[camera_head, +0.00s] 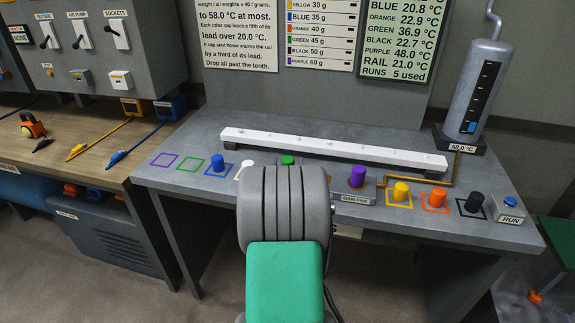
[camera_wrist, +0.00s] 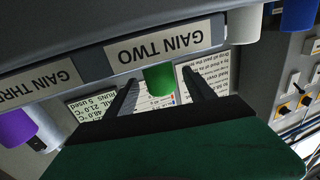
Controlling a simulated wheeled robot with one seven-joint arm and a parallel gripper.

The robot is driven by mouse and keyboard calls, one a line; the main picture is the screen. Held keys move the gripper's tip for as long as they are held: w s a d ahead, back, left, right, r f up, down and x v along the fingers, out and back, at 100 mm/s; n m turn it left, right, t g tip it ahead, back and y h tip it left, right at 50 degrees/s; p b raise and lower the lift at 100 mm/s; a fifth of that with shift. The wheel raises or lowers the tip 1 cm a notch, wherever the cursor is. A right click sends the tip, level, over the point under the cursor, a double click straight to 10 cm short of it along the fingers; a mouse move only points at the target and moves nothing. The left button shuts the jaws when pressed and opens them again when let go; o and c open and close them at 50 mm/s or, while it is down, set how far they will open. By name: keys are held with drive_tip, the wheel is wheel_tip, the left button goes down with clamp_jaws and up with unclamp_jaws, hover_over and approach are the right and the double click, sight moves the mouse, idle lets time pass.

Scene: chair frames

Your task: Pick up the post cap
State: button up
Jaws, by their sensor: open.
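Several coloured caps stand on the bench, and the task does not say which is the post cap. A green cap (camera_head: 288,160) stands near the rail, partly hidden by my arm. In the wrist view the green cap (camera_wrist: 159,82) lies between the two dark fingers of my open gripper (camera_wrist: 158,76), with gaps on both sides; I cannot tell how deep it sits between them. A purple cap (camera_head: 357,175) stands right of my arm, a white cap (camera_head: 242,172) and a blue cap (camera_head: 217,167) left of it. My gripper is hidden in the head view.
Yellow (camera_head: 401,190), orange (camera_head: 438,198) and black (camera_head: 474,202) caps stand on outlined squares at right. The purple square (camera_head: 164,160) and green square (camera_head: 192,164) at left are empty. A white rail (camera_head: 330,146) runs behind. A grey cylinder (camera_head: 475,88) stands back right.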

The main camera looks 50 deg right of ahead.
drive_tip(key=shift+x, duration=0.8)
drive_tip(key=shift+a, duration=0.1)
drive_tip(key=shift+c, duration=0.2)
clamp_jaws()
